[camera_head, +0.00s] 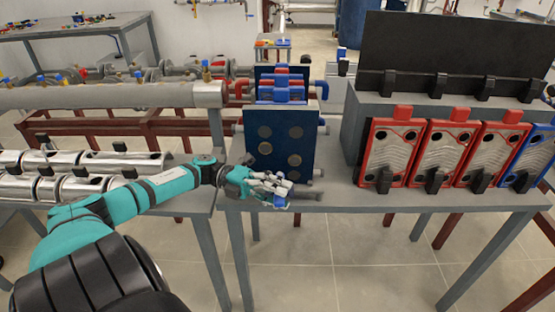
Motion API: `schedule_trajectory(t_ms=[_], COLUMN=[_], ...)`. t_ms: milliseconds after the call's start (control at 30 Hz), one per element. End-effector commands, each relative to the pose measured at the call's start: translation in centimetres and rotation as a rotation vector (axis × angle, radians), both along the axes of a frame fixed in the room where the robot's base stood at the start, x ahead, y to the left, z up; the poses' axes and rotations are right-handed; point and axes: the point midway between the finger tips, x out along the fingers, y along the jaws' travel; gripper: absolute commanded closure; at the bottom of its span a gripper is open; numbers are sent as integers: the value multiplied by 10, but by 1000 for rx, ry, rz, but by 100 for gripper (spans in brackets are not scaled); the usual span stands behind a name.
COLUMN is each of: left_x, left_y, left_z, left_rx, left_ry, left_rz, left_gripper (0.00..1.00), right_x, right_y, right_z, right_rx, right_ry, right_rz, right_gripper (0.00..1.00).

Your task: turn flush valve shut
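The plate exchanger (278,135) stands on the grey table, with a dark blue end plate with round grey ports facing me and blue and red plates behind it. My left gripper (284,190) is low in front of the end plate, at the table's front edge. A small blue part (281,202), possibly the flush valve's handle, shows at its fingertips. The fingers hide most of that spot, so I cannot tell whether they touch or grip it. My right gripper is out of view.
Red-framed plates (393,154) and a blue-framed plate (527,160) lean in a rack at the right, before a tall black panel (455,55). Silver pipe covers (90,187) lie on the left table. The table front right of my gripper is clear.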

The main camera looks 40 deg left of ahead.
Motion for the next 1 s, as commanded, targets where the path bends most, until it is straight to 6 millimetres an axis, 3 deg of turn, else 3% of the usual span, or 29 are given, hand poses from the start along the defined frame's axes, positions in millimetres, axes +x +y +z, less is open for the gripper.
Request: schedule_trajectory(t_ms=[167, 500, 700, 1000], left_x=[-3, -25, -36, -41], left_y=[10, 75, 104, 114], left_z=[1, 0, 0, 0], left_rx=[0, 1, 2, 0], left_ry=[0, 0, -2, 0], left_rz=[3, 5, 3, -1], left_gripper=[61, 61, 61, 61], right_x=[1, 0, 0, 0], right_y=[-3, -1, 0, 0], right_z=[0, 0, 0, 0], right_rx=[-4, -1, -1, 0], right_ry=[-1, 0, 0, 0], right_rz=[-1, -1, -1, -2], right_gripper=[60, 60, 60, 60])
